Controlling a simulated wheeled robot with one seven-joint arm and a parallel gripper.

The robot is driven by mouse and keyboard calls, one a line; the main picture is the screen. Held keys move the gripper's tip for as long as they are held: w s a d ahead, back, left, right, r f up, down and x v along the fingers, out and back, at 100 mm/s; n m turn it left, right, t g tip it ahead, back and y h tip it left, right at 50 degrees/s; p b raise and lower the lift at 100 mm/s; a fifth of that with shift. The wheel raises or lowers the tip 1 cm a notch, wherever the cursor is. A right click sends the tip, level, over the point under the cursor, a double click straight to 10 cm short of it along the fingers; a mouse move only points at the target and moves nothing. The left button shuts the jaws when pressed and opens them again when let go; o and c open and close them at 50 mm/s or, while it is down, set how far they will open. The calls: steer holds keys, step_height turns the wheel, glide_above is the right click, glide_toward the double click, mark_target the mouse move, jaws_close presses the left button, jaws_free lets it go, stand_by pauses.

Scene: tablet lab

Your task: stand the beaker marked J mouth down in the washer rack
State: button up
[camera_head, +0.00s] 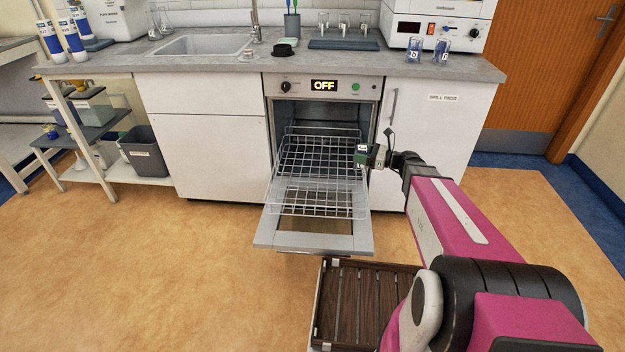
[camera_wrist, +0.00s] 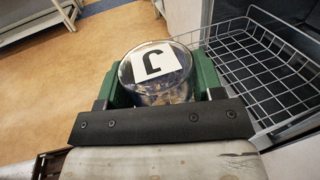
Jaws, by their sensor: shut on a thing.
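My gripper (camera_head: 371,156) is shut on a clear glass beaker, seen in the wrist view (camera_wrist: 172,90) between the green fingers. A white label with a black J faces the wrist camera on the beaker's round end. Its other end is hidden, so I cannot tell fully how the mouth points. In the head view my gripper is at the right side of the washer's open front. The wire washer rack (camera_head: 316,160) is pulled out there; its basket (camera_wrist: 262,65) lies to the right of the beaker in the wrist view. The beaker appears apart from the rack.
The washer door (camera_head: 315,243) is folded down, and its display (camera_head: 324,86) reads OFF. Two labelled beakers (camera_head: 414,50) stand on the counter. Several glass vessels (camera_head: 343,22) stand on a dark mat. The visible rack looks empty. A wood-slatted surface (camera_head: 365,300) is in front.

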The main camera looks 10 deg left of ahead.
steer(key=shift+w+a+f+n+g, duration=0.1)
steer(key=shift+a+f+n+g, duration=0.9)
steer(key=shift+a+f, duration=2.05)
steer(key=shift+w+a+f+n+g, duration=0.1)
steer(key=shift+a+f+n+g, duration=0.45)
steer(key=shift+a+f+g, duration=1.7)
steer(key=shift+a+f+n+g, duration=0.45)
steer(key=shift+a+f+n, duration=0.3)
steer(key=shift+a+f, duration=3.05)
steer(key=shift+d+f, duration=0.7)
steer(key=shift+f, duration=0.3)
steer(key=o, duration=1)
steer(key=shift+r, duration=0.1)
